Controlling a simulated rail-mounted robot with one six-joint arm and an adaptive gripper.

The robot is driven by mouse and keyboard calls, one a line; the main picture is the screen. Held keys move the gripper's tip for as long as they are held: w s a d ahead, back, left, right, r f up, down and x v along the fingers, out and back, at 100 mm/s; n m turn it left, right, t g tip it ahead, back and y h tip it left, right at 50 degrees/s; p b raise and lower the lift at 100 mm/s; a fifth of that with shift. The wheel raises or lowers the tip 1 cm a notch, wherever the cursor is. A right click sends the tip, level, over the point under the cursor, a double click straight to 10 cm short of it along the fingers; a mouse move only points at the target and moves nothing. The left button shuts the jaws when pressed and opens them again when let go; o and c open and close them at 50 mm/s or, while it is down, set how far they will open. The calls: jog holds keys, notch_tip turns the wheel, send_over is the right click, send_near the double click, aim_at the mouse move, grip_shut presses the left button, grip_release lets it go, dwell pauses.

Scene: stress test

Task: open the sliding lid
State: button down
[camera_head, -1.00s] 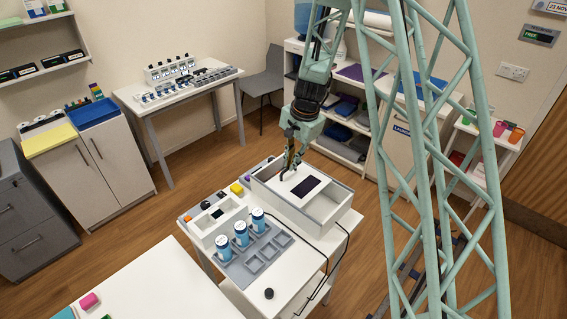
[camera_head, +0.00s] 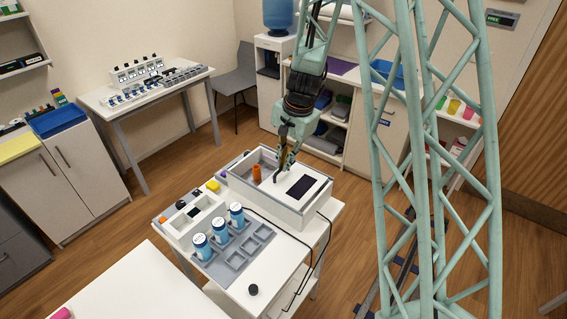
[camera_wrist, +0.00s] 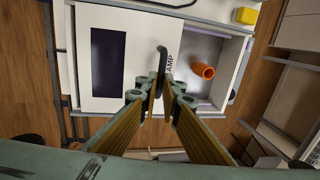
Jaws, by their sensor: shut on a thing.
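The sliding lid (camera_head: 318,184) is a flat white panel with a dark rectangle, on a white open-topped box (camera_head: 278,205). In the wrist view the lid (camera_wrist: 142,90) carries a dark curved handle (camera_wrist: 162,60) near one edge, beside partly hidden lettering. My gripper (camera_head: 282,173) is at the handle; in the wrist view its fingers (camera_wrist: 161,98) are closed around the handle's lower end. The lid covers the right part of the box in the head view. The left part is uncovered and shows an orange cylinder (camera_head: 257,173), hollow-topped in the wrist view (camera_wrist: 203,71).
Left of the box are a yellow block (camera_head: 213,186) and a grey rack (camera_head: 232,259) with blue-and-white containers (camera_head: 201,247). A black knob (camera_head: 253,290) sits near the table's front edge. A dark cable (camera_head: 290,232) runs over the table beside the box.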

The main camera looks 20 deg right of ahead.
aim_at(290, 178)
jog(key=c, duration=2.8)
grip_release()
jog(key=r, duration=0.4)
jog(key=s+r, duration=0.1)
jog(key=r, duration=0.3)
jog(key=s+d+r, duration=0.1)
jog(key=r, duration=0.2)
jog(key=shift+d+r, duration=0.1)
jog(key=shift+r, duration=0.3)
